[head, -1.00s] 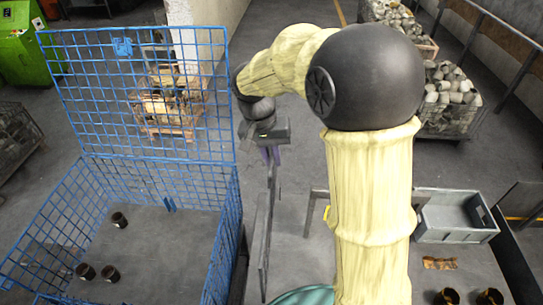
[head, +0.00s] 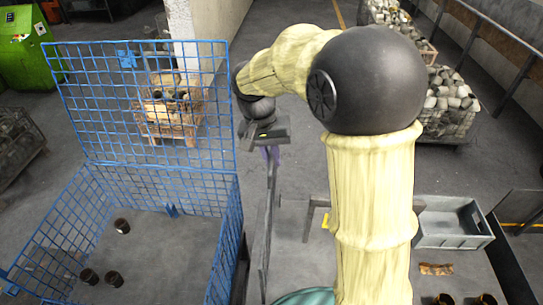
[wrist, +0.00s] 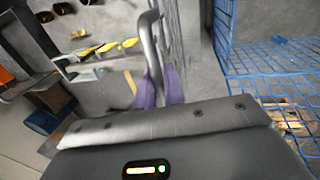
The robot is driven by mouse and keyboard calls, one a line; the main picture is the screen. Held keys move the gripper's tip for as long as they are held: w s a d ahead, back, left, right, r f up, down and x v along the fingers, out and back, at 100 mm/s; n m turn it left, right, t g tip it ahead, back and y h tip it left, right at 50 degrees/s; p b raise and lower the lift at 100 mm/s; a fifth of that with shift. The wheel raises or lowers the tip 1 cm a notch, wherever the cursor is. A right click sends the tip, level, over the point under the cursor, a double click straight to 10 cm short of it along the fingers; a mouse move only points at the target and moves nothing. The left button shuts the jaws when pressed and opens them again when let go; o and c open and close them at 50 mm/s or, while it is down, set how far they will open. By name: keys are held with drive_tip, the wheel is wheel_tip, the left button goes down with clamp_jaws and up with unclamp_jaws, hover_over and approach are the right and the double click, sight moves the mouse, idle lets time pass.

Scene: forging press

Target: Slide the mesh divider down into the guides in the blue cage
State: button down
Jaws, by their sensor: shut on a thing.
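The blue cage (head: 238,215) is open-topped, with a tall mesh back panel, at the left of the head view. Several dark cylindrical parts (head: 122,226) stand on its floor. The mesh divider (head: 264,240) hangs nearly edge-on, just right of the cage's right wall and outside it. My gripper (head: 270,152) is above its far end; the purple fingers (wrist: 160,88) in the wrist view are shut on its grey bar handle (wrist: 151,40). The divider looks upright. I cannot make out the guides clearly.
A grey bin (head: 450,240) and more dark parts (head: 465,299) are at the right, past my arm. Behind stand a wooden crate of parts (head: 172,120) and a green machine (head: 25,55). The cage's inner floor is mostly clear.

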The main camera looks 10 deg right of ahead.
drive_tip(key=shift+r+p, duration=1)
drive_tip(key=shift+r, duration=0.4)
drive_tip(key=shift+w, duration=0.1)
